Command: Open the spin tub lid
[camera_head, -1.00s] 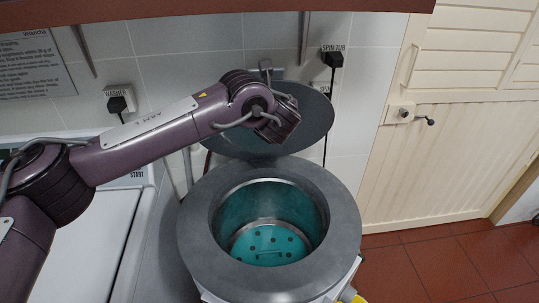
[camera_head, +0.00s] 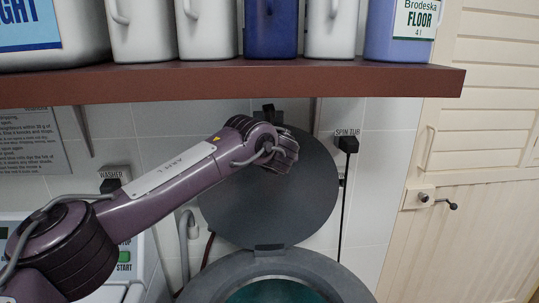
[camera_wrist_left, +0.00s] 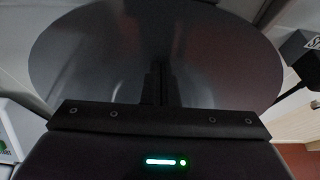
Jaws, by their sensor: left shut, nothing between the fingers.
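The round dark grey spin tub lid (camera_head: 300,205) stands raised and nearly upright behind the tub, against the tiled wall. The spin tub (camera_head: 335,273) shows only its grey top rim and part of the teal inside at the bottom of the head view. My left gripper (camera_head: 285,155) is in front of the lid's upper part; the head view does not show clearly whether it touches. In the left wrist view the lid (camera_wrist_left: 225,65) fills the background, and my left gripper (camera_wrist_left: 160,85) has its fingers shut with nothing between them. My right gripper is not in view.
A brown shelf (camera_head: 400,80) with jugs and bottles runs above the lid. The spin tub plug (camera_head: 348,144) and its cord hang at the right. The white washer (camera_head: 130,275) is at lower left, and a cream door (camera_head: 470,240) at right.

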